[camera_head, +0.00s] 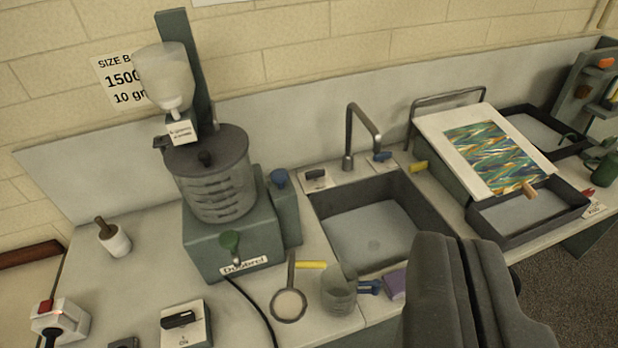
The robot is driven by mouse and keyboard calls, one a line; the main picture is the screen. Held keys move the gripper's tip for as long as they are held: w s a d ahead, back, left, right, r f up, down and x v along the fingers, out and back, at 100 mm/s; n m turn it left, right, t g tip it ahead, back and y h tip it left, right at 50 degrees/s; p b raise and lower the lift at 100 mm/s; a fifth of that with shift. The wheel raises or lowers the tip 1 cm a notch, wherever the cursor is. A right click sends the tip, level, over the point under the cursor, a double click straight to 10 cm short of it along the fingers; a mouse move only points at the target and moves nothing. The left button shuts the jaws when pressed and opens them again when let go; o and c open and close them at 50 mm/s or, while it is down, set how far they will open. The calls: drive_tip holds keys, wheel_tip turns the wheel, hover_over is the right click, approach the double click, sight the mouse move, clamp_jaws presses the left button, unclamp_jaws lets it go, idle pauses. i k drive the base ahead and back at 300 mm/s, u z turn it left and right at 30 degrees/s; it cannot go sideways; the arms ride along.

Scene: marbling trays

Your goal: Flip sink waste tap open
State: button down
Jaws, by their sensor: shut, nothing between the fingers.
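A dark lever on a white plate (316,176) sits at the sink's back left corner. Another blue handle (369,287) shows at the sink's front edge, beside a grey jug (340,296). I cannot tell which of these is the waste tap. My gripper (459,240) is shut and empty at the lower right, hiding the sink's front right area.
A green machine (232,238) with a ribbed drum stands left of the sink. A strainer (289,305) and a purple sponge (396,284) lie near the front. A tilted board with a marbled sheet (480,155) and dark trays (500,240) stand at the right.

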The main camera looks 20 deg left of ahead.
sight(314, 174)
drive_tip(key=u, duration=0.05)
drive_tip(key=i, duration=1)
drive_tip(key=z, duration=0.1)
